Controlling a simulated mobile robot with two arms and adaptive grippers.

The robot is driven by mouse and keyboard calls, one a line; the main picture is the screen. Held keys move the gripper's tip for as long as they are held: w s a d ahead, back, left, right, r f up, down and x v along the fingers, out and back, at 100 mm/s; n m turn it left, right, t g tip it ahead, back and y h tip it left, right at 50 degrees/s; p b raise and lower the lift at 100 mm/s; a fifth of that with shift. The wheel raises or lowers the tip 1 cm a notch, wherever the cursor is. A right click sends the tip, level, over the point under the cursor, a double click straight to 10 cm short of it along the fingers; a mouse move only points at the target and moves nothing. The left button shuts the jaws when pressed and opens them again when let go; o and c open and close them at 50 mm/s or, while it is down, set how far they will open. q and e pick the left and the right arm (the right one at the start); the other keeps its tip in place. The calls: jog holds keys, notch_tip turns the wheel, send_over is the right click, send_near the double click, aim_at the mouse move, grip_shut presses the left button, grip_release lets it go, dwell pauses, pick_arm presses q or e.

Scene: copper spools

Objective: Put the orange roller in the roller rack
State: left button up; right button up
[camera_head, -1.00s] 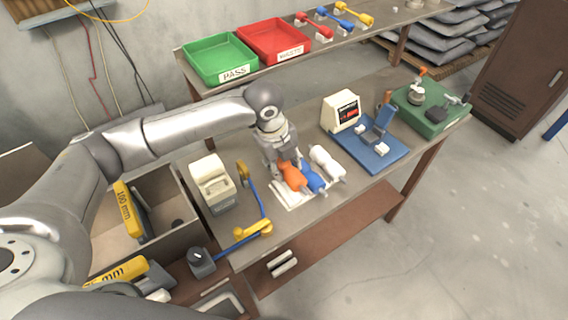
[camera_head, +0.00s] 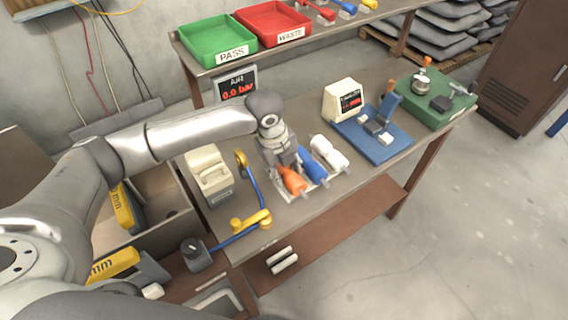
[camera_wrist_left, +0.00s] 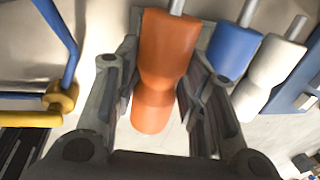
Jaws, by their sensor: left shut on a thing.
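The orange roller (camera_head: 292,181) is between the fingers of my left gripper (camera_head: 282,164), which is shut on it. In the left wrist view the orange roller (camera_wrist_left: 164,65) lies lengthwise between the two fingers, its metal shaft end at the top. The blue roller (camera_head: 313,166) and the white roller (camera_head: 329,152) lie side by side to its right, roughly parallel to it. They sit on the pale roller rack (camera_head: 280,193), which is mostly hidden under the rollers and gripper. I cannot tell whether the orange roller rests on the rack. My right gripper is not in view.
A cream device (camera_head: 209,177) and a blue-and-yellow jointed arm (camera_head: 254,195) stand left of the rack. A blue fixture (camera_head: 374,139) and a cream display (camera_head: 343,100) stand to the right. Green (camera_head: 217,42) and red bins (camera_head: 273,25) are on the back shelf.

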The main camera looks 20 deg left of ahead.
pick_arm(q)
jog(key=shift+f, duration=0.3)
jog(key=shift+f, duration=0.15)
dwell(0.5)
jog(key=o, duration=1.3)
jog(key=shift+c, duration=0.2)
notch_tip(320, 180, up, 12)
jog(key=s+a, duration=0.1)
jog(key=shift+s+a+f, duration=0.15)
jog(key=shift+s+a, duration=0.1)
jog(key=shift+s, duration=0.15)
